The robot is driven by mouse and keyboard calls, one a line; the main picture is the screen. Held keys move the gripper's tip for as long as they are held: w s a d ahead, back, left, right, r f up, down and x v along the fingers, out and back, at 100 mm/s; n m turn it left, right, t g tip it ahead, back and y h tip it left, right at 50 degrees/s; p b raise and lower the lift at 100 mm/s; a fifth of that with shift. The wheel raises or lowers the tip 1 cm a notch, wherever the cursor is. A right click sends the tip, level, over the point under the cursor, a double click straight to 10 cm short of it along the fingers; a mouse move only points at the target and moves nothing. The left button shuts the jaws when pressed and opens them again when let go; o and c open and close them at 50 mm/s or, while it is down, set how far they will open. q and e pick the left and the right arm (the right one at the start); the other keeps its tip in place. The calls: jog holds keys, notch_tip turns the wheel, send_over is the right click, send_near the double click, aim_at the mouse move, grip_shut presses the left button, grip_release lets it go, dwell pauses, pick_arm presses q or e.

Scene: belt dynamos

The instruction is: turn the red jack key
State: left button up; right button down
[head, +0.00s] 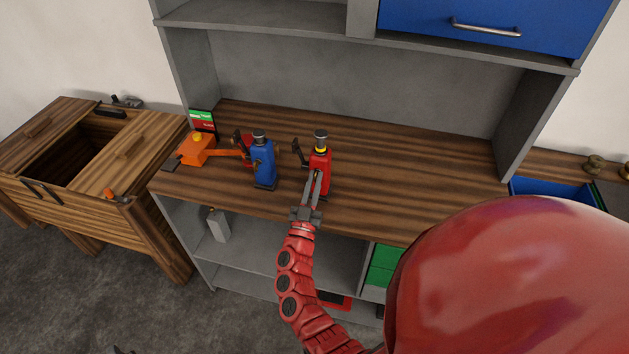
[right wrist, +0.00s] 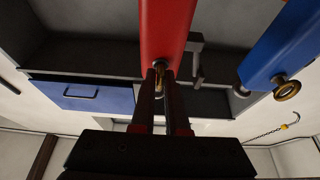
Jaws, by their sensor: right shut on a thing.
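The red jack (head: 320,160) stands upright on the wooden bench top, with a yellow band and grey cap on top. Its brass key (right wrist: 161,70) sits low on the red body in the right wrist view. My right gripper (head: 317,176) reaches up from the front, its two fingers at the front of the red jack. In the right wrist view my right gripper (right wrist: 163,76) is shut on the key, and the fingers partly hide it. I cannot tell how far the key is turned. My left gripper is not in view.
A blue jack (head: 262,163) with a brass ring key (right wrist: 287,89) stands close to the left of the red one. The bench top (head: 420,185) is clear on the right. A grey shelf (head: 270,33) overhangs the back.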

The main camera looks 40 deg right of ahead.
jog(key=m+g+b, duration=0.2)
jog(key=m, duration=0.2)
jog(key=m+g+h+b, duration=0.1)
jog(key=m+g+b, duration=0.1)
jog(key=m+b, duration=0.1)
jog(key=m+g+h+b, duration=0.1)
jog(key=m+b, duration=0.2)
jog(key=m, duration=0.2)
jog(key=shift+f+m+g, duration=0.15)
jog(key=shift+m+g, duration=0.15)
jog(key=shift+g, duration=0.1)
jog(key=m+g+b, duration=0.1)
jog(key=m+b, duration=0.1)
jog(key=m+g+b, duration=0.1)
jog(key=m, duration=0.2)
jog(key=shift+y+b, duration=0.3)
jog(key=shift+b, duration=0.1)
jog(key=shift+r+m+g+y+b, duration=0.1)
jog(key=shift+m+g+y+b, duration=0.2)
jog(key=shift+m+b, duration=0.7)
jog(key=shift+r+m+g+y+b, duration=0.15)
jog(key=shift+m+y+b, duration=0.3)
jog(key=shift+m, duration=0.95)
jog(key=c, duration=0.9)
grip_release()
